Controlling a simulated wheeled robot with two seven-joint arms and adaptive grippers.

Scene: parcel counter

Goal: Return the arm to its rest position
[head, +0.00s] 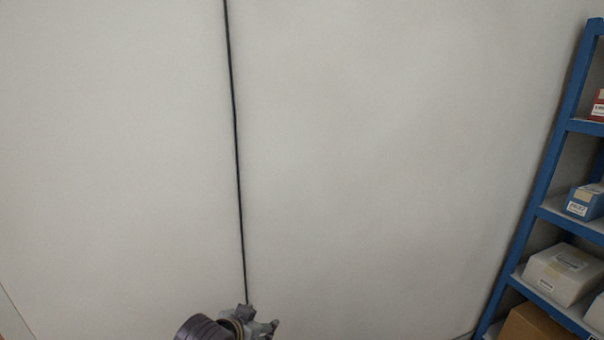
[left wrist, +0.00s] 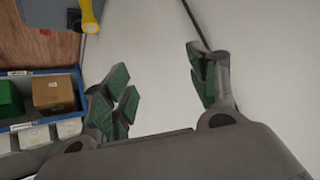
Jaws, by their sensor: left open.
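My left gripper (left wrist: 162,95) is open in the left wrist view, with its green-padded fingers spread apart. Nothing is between the fingers; only the pale wall or floor surface shows behind them. In the head view, part of my left gripper (head: 258,326) shows at the bottom edge, in front of the pale wall. It touches nothing that I can see there. My right gripper is in neither view.
A blue shelf rack (head: 545,205) with boxes, among them a white box (head: 562,272), stands at the right. The left wrist view shows a blue bin (left wrist: 62,112) holding a brown box (left wrist: 55,94), and a yellow-handled item (left wrist: 90,18). The wall's middle is clear.

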